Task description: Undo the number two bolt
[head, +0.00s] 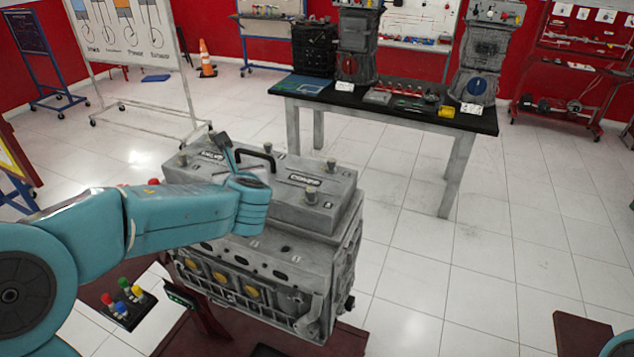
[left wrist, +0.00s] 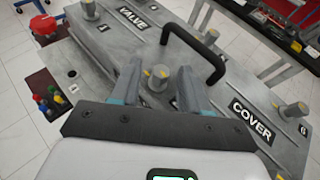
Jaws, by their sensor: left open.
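The grey engine (head: 265,250) stands at the centre of the head view, its raised cover marked VALVE and COVER. In the left wrist view, a grey bolt (left wrist: 157,78) with a yellow mark stands upright between the spread fingers of my open left gripper (left wrist: 155,72). I see space beside the bolt and cannot tell whether either finger touches it. Its number label is partly hidden and unreadable. In the head view my left wrist covers this bolt and the fingertips. Other cover bolts stand at the left (head: 184,160) and near right (head: 311,195). My right gripper is out of view.
A black handle (left wrist: 215,62) arches over the cover just beyond the bolt. A tray with coloured pieces (head: 124,303) lies left of the engine. A table (head: 450,123) with engine parts stands behind.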

